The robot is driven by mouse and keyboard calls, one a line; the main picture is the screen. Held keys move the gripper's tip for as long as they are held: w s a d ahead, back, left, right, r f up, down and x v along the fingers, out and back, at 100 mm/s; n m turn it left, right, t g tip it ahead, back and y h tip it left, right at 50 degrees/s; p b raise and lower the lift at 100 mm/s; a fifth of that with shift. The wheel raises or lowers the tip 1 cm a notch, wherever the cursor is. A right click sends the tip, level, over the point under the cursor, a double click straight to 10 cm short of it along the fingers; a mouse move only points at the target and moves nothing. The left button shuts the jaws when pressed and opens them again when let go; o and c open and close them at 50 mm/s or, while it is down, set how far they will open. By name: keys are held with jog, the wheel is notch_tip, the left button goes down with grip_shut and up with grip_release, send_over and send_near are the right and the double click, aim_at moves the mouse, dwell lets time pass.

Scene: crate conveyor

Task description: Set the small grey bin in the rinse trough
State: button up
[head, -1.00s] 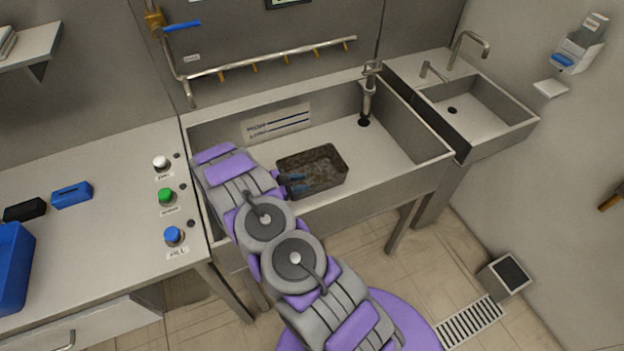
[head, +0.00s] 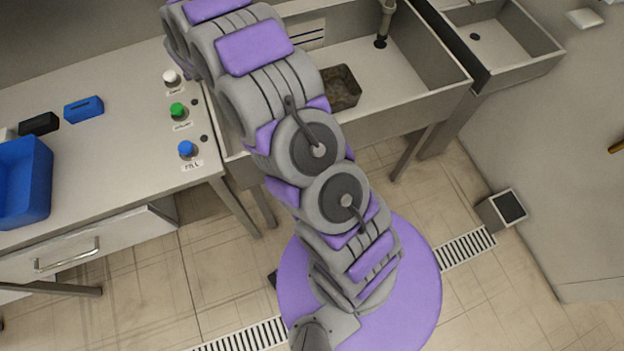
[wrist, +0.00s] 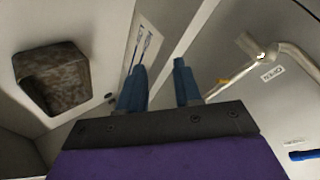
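The small grey bin (head: 343,88), stained brown, sits on the floor of the rinse trough (head: 405,123), partly hidden behind my arm in the head view. In the wrist view the bin (wrist: 52,78) is at the left, apart from my fingers. My gripper (wrist: 160,85) is open, its two blue fingers spread with nothing between them. In the head view my gripper is out of sight beyond my raised arm.
A pipe with a tap (wrist: 262,50) is on the wall at the right of the wrist view. A counter with white, green (head: 178,110) and blue buttons and a blue tray (head: 22,180) stands left of the trough. A smaller sink (head: 520,72) is at the right.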

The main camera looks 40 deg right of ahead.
jog(key=s+a+r+n+t+y, duration=0.1)
jog(key=s+a+r+n+y, duration=0.15)
jog(key=a+r, duration=0.35)
jog(key=s+a+r+n+y, duration=0.2)
jog(key=a+r+n+y, duration=0.1)
jog(key=a+r+y, duration=0.15)
jog(key=s+a+r+n+g+y, duration=0.1)
jog(key=s+a+r+n, duration=0.2)
jog(key=s, duration=0.4)
jog(key=s+a+r+n+g+y, duration=0.2)
jog(key=s+a+r+n, duration=0.15)
jog(key=s, duration=0.35)
jog(key=s+d+n+g+h, duration=0.2)
jog(key=s+d+g, duration=0.2)
jog(key=s, duration=1.4)
jog(key=s+d+f+n+g+h, duration=0.1)
jog(key=s+d+g, duration=0.3)
jog(key=s, duration=1.4)
jog(key=shift+s+d+n+h, duration=0.25)
jog(key=shift+d+n+h, duration=0.25)
jog(key=shift+d, duration=0.55)
jog(key=shift+c, duration=0.3)
